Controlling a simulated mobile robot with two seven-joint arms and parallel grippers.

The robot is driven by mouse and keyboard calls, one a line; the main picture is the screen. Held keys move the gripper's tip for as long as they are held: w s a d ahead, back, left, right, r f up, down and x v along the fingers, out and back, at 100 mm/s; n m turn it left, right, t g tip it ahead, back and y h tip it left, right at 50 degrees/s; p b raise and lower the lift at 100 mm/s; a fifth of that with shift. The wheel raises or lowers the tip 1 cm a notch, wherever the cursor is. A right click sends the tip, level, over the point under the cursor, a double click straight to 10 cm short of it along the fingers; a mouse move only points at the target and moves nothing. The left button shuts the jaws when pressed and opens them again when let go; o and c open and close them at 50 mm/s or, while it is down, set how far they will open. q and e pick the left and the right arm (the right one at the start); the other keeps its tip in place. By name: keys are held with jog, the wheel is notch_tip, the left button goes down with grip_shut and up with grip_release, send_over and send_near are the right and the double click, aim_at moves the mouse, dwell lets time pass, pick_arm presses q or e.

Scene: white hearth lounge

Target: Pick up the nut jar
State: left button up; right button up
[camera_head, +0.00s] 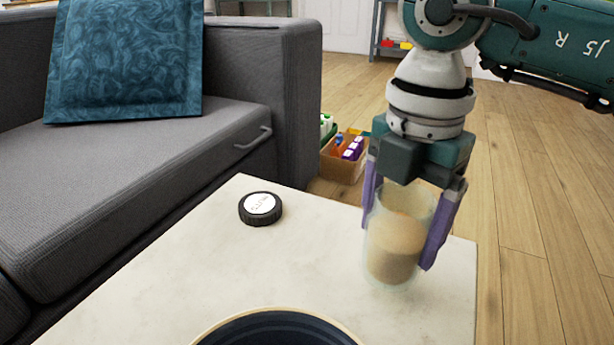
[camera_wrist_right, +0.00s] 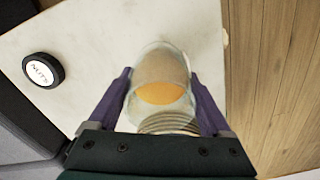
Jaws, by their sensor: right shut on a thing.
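The nut jar (camera_head: 393,250) is a clear glass jar, part filled with tan contents, with no lid on it. It is at the right side of the pale table (camera_head: 300,262). My right gripper (camera_head: 398,245) comes down from above, its purple fingers on either side of the jar, shut on it. In the right wrist view the jar (camera_wrist_right: 161,85) sits between the two purple fingers, its threaded neck nearest the palm. I cannot tell whether its base touches the table. A black lid with a white label (camera_head: 260,208) lies on the table, left of the jar. My left gripper is not in view.
A dark bowl (camera_head: 275,330) with a tan rim is at the table's front edge of view. A grey sofa (camera_head: 200,150) with a blue cushion (camera_head: 125,60) stands left. A cardboard box (camera_head: 343,166) of colourful items is on the wood floor behind the table.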

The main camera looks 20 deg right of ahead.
notch_tip(320, 180, up, 17)
jog(key=p, duration=0.7)
jog(key=shift+r+p, duration=0.15)
jog(key=shift+p, duration=0.15)
